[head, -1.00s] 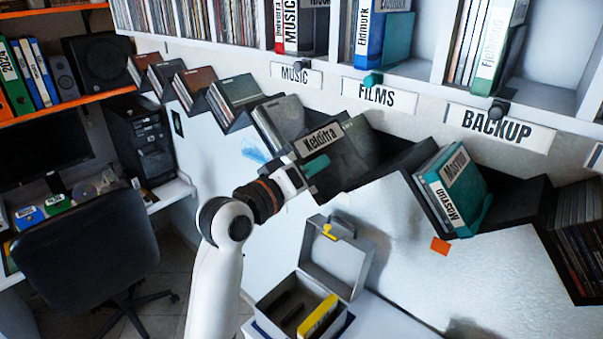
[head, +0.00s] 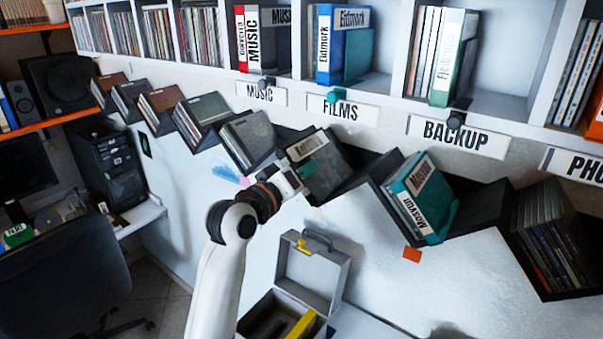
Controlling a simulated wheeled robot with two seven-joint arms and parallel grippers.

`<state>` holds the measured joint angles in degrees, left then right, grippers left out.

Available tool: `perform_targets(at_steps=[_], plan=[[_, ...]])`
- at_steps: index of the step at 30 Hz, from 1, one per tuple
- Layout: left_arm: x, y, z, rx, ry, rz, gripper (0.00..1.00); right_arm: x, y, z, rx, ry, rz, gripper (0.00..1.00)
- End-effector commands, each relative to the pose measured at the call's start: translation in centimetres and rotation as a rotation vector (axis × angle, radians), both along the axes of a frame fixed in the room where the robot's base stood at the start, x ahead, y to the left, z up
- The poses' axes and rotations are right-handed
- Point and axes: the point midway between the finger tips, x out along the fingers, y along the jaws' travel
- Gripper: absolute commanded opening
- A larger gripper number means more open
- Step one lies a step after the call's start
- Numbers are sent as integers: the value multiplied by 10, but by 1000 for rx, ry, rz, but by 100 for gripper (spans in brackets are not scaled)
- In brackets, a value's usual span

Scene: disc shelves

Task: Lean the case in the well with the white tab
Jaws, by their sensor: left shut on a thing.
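My left gripper (head: 300,180) is shut on a dark grey case (head: 329,162) with a pale label, in the middle of the head view. The case is tilted at a well of the black zigzag shelf (head: 368,176). I cannot tell whether it rests on the well's sides. A teal patch shows at the fingertips. A white tab cannot be made out against the pale wall. My right gripper is not in view.
A grey case (head: 250,138) leans in the well to the left, teal cases (head: 425,200) to the right. An orange tab (head: 412,254) is below them. An open grey box (head: 312,272) stands below my gripper. Labelled shelves (head: 470,110) run above.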

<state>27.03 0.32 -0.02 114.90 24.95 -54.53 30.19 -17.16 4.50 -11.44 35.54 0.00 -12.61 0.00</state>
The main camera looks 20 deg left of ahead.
Motion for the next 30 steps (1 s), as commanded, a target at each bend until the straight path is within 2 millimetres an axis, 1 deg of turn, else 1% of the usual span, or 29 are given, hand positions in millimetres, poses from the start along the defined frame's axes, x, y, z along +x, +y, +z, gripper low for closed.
perform_targets(at_steps=[3, 4, 8, 9, 17, 20, 23, 30], plan=[[0, 0, 1, 0, -1, 0, 0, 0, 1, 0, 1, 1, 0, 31], [0, 0, 1, 0, -1, 0, 23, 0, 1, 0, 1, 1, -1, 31], [0, 0, 1, 0, -1, 0, 44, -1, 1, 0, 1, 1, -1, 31], [0, 0, 0, 0, -1, 0, 47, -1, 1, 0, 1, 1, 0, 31], [-1, 0, -1, 0, 1, 0, 47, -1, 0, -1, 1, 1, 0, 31], [-6, 2, -2, 0, 0, 0, 47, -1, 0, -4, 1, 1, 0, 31], [-19, 7, -3, 0, -2, 1, 47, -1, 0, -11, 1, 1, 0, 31], [-67, 25, -4, 2, -4, 2, 47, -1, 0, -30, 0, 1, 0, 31]])
